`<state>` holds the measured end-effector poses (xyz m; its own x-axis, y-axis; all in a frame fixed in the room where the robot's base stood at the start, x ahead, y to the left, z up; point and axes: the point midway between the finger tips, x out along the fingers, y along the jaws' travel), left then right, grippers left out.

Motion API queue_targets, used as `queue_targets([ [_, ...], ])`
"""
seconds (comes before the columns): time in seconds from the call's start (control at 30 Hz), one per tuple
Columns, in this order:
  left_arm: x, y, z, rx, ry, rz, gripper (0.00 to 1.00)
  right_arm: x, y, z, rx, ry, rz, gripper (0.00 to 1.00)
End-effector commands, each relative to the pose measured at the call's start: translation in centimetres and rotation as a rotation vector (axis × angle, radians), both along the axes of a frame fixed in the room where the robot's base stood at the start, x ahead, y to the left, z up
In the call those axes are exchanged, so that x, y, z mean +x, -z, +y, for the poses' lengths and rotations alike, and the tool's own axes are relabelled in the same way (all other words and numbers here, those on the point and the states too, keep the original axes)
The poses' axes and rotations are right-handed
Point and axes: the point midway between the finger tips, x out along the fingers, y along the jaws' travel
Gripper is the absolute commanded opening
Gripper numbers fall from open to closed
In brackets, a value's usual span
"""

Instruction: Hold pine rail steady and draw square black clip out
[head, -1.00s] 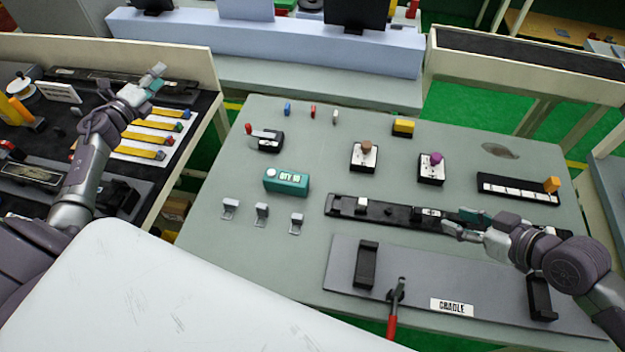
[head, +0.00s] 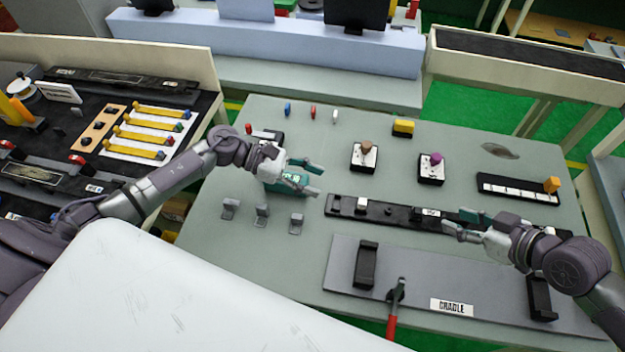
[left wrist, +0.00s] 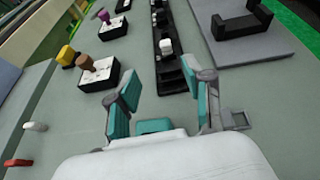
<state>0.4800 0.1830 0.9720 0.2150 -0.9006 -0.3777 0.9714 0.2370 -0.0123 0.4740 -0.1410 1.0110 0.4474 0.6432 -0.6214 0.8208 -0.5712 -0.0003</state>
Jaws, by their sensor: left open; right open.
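A tan wooden strip (head: 100,130) with small dark spots lies on the left bench; it may be the pine rail. I cannot make out a square black clip for certain. A long black rail (head: 385,211) lies on the grey-green table, bearing a white block (head: 362,204) and dark parts near its right half. My left gripper (head: 317,180) is open and empty above the table, left of the black rail. The rail also shows ahead of my left gripper (left wrist: 160,86) in the left wrist view. My right gripper (head: 459,222) is open at the rail's right part, partly hiding it.
A grey board labelled CRADLE (head: 400,285) with black brackets and a red-handled clamp (head: 391,325) lies in front of the rail. Small grey brackets (head: 262,216) stand nearby. Two switch boxes (head: 431,172) stand behind the rail.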

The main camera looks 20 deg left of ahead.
Motion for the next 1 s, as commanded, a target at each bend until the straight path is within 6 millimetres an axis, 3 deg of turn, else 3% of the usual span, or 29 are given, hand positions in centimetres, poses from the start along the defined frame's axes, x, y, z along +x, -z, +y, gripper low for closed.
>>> queue_targets([
  [0.27, -0.2, 1.0, -2.8, 0.007, 0.036, -0.013, 0.51, 0.0, 0.0, 0.0, 0.0, 0.0, 0.0, 0.42],
  [0.73, 1.6, 4.4, -10.8, 0.006, 0.032, -0.011, 0.51, 0.0, 0.0, 0.0, 0.0, 0.0, 0.0, 0.42],
  [1.0, 2.1, 5.4, -12.9, 0.009, 0.03, -0.012, 0.51, 0.0, 0.0, 0.0, 0.0, 0.0, 0.0, 0.42],
])
